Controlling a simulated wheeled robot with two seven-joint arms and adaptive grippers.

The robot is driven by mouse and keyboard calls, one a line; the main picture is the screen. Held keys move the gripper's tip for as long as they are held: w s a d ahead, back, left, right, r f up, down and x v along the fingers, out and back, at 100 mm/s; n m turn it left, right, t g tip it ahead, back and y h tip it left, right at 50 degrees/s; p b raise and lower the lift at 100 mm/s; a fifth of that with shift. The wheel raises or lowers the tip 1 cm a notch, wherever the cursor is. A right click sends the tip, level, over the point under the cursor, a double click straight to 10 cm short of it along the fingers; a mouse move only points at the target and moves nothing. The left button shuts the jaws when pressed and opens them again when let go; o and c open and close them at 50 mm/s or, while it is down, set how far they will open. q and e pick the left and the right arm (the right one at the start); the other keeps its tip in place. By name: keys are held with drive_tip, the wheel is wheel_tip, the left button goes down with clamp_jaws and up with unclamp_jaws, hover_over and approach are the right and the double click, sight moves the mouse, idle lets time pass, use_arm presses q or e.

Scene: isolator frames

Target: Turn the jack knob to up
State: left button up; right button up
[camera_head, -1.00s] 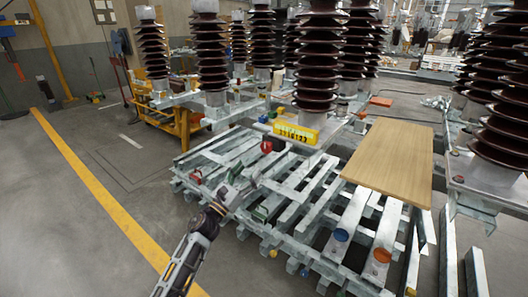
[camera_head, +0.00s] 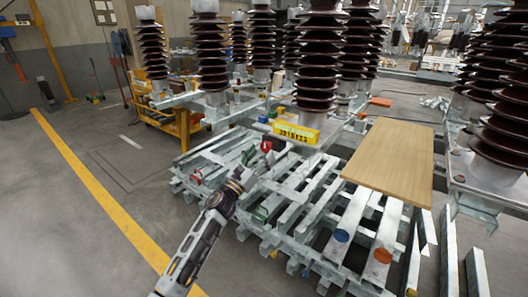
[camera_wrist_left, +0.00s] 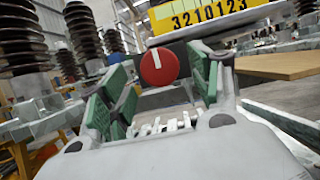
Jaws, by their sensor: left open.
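The red round jack knob (camera_head: 266,146) sits at the far side of the metal frames, just left of the yellow number scale (camera_head: 297,133). In the left wrist view, the knob (camera_wrist_left: 159,68) shows face-on with a white mark that runs close to upright. My left gripper (camera_head: 262,162) reaches up toward the knob from the lower left. In the left wrist view, its green-padded fingers (camera_wrist_left: 160,84) are open, one on each side of the knob. I cannot tell whether they touch it. My right gripper is not in view.
Tall brown insulators (camera_head: 319,60) stand behind the frames. A wooden board (camera_head: 395,160) lies to the right. Galvanised slatted frames (camera_head: 290,215) lie below and around the arm. Open floor with a yellow line (camera_head: 95,185) is at the left.

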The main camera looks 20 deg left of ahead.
use_arm(q)
drive_tip(key=shift+x, duration=1.3)
drive_tip(key=c, duration=1)
drive_tip(key=shift+c, duration=0.2)
